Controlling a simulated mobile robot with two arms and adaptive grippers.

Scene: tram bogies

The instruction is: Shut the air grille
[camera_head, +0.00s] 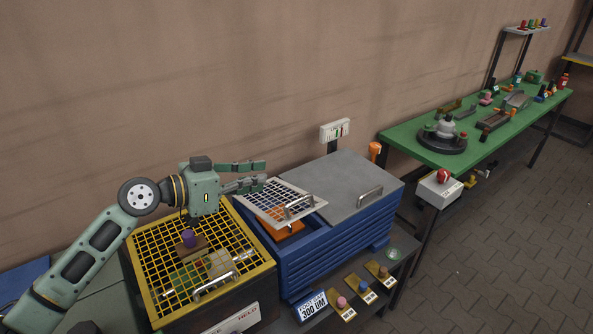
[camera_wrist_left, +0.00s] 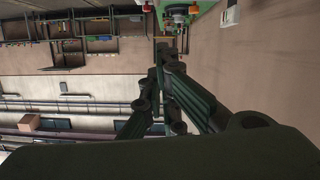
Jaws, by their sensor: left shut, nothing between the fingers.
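The pale air grille (camera_head: 268,199), a white mesh panel with a bar handle (camera_head: 298,205), sits over the left part of the blue box (camera_head: 330,255). It looks raised and tilted, with an orange item (camera_head: 288,230) showing in the gap below its front edge. My left gripper (camera_head: 264,174) is shut and empty, just behind and above the grille's back left corner; I cannot tell if it touches. In the left wrist view its fingers (camera_wrist_left: 163,55) point away from the camera, and the grille does not show. My right gripper is not in view.
A grey lid (camera_head: 345,185) covers the blue box's right part. Small knobs (camera_head: 363,286) stand in front. A green table (camera_head: 475,125) stands at the right.

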